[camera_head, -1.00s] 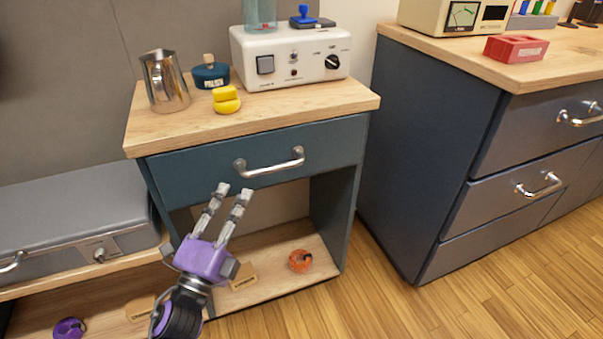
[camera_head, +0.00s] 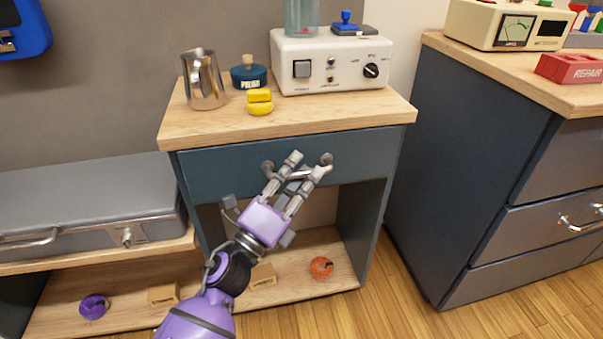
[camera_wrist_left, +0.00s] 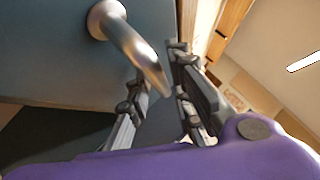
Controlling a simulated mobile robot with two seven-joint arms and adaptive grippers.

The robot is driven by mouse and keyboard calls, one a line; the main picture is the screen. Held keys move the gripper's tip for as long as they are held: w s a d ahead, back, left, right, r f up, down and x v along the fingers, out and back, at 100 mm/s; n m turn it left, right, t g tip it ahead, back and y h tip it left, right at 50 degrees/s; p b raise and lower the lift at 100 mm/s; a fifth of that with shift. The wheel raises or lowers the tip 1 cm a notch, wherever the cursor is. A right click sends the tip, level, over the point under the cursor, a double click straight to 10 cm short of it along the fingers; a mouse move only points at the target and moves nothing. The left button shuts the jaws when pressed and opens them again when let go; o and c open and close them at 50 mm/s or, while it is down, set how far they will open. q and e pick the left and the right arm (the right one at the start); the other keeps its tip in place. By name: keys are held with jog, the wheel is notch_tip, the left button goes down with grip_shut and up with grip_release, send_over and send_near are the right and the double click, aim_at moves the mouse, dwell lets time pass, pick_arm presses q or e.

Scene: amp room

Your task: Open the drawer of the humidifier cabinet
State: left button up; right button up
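The humidifier cabinet has a wooden top and a teal drawer (camera_head: 225,170) above an open shelf. The drawer looks closed. Its silver bar handle (camera_head: 322,163) runs across the front and also shows in the left wrist view (camera_wrist_left: 130,42). My left gripper (camera_head: 308,165) is at the handle with its fingers apart. In the left wrist view the bar's near end reaches toward the gap between the open fingers (camera_wrist_left: 160,90). I cannot tell whether they touch it. The fingers hide part of the handle in the head view. My right gripper is not in view.
On the cabinet top stand a white humidifier unit (camera_head: 330,62), a metal pitcher (camera_head: 204,82), a polish tin (camera_head: 249,75) and a yellow object (camera_head: 260,102). A dark cabinet (camera_head: 465,150) stands at right. A grey case (camera_head: 85,205) lies at left. Floor at the front right is clear.

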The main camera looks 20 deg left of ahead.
pick_arm(q)
jog(key=shift+w, duration=0.1)
grip_shut()
jog(key=shift+d, duration=0.1)
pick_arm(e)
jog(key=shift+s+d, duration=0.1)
